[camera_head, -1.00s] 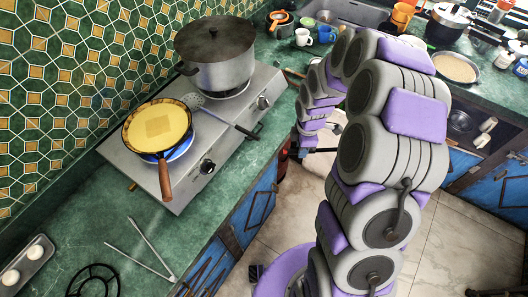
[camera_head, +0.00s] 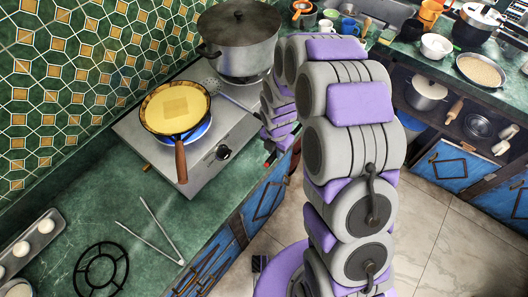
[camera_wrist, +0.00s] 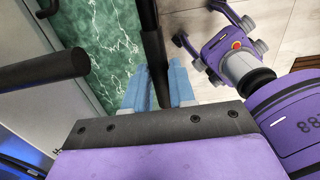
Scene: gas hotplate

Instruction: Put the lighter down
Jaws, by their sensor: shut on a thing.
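The lighter (camera_wrist: 151,45) is a dark, slim rod in the wrist view, running from the top edge down between the two blue fingers. My gripper (camera_wrist: 160,85) is shut on it. Beneath lie the green worktop (camera_wrist: 105,45) and, to the right, the pale floor, so the lighter is held near the worktop's front edge. I cannot tell whether it touches the worktop. In the head view my arm hides most of the gripper, close to the front right of the hotplate (camera_head: 205,165).
A pan (camera_head: 175,107) with yellow food and a lidded pot (camera_head: 238,45) stand on the hotplate. A slotted spatula (camera_head: 210,84) lies between them. Tongs (camera_head: 150,230) and a black trivet (camera_head: 101,270) lie on the worktop. Some worktop between hotplate and tongs is bare.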

